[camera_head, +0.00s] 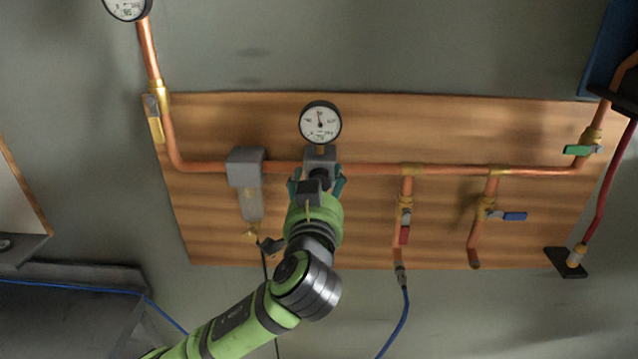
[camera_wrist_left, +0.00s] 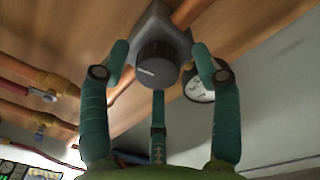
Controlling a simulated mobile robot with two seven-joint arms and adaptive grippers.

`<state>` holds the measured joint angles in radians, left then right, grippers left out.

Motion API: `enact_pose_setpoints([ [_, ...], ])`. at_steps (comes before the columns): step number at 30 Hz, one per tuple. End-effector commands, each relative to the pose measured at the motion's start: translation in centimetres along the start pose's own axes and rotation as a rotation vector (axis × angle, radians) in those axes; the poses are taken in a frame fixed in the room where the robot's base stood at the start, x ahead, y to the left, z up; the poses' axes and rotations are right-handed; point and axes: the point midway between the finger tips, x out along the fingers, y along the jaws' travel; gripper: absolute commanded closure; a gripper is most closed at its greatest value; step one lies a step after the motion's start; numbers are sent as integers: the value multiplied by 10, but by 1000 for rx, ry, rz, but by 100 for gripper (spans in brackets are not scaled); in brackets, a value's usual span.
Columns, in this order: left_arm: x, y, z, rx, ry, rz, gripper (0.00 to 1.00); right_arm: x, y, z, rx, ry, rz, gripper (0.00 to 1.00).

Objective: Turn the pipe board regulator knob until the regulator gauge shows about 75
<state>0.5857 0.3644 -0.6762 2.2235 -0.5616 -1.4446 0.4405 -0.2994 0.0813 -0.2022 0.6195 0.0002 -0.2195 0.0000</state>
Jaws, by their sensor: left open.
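The pipe board (camera_head: 350,230) is a wooden panel on the wall with copper pipes. The regulator (camera_head: 320,154) is a grey block on the main pipe, with the round regulator gauge (camera_head: 320,122) above it. The gauge's needle points roughly upward; its reading is too small to tell. The dark ribbed regulator knob (camera_wrist_left: 157,64) has a pale line on its face. My left gripper (camera_head: 317,182) is at the regulator and hides much of the knob in the head view. In the left wrist view its green fingers are open, on either side of the knob. The right gripper is not in view.
A grey filter (camera_head: 246,168) hangs left of the regulator. A red-handled valve (camera_head: 405,228) and a blue-handled valve (camera_head: 514,216) stand to the right, with a green-handled valve (camera_head: 580,150) at the far right.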

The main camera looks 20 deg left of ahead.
Motion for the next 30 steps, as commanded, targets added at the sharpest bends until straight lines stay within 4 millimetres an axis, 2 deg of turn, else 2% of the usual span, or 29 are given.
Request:
enact_pose_setpoints([
  [15, -69, 1, 0, -2, 2, 2, 36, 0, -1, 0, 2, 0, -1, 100],
  [30, -74, 0, -1, -1, 2, 0, 36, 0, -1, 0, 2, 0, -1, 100],
])
